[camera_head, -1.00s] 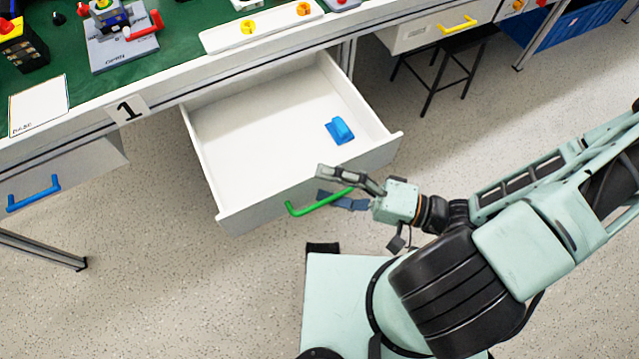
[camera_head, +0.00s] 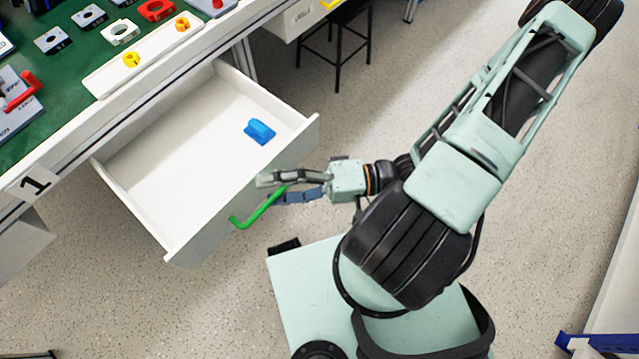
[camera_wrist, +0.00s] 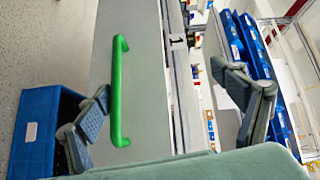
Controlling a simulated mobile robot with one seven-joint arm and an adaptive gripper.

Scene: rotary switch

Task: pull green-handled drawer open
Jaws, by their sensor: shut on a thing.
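The green handle (camera_head: 258,209) is on the front of a white drawer (camera_head: 215,214). The drawer stands well out from under the workbench. In the wrist view the handle (camera_wrist: 120,92) shows full length against the drawer front, close to the left finger. The exact contact is partly hidden by the fingers in the head view. A blue block (camera_head: 259,131) lies inside the drawer toward its right side.
The green-topped workbench (camera_head: 64,110) above carries several parts and a white strip with yellow and orange knobs. A black stool (camera_head: 337,45) stands behind. A blue bin (camera_wrist: 38,130) shows at left in the wrist view. Speckled floor (camera_head: 215,310) is clear before the drawer.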

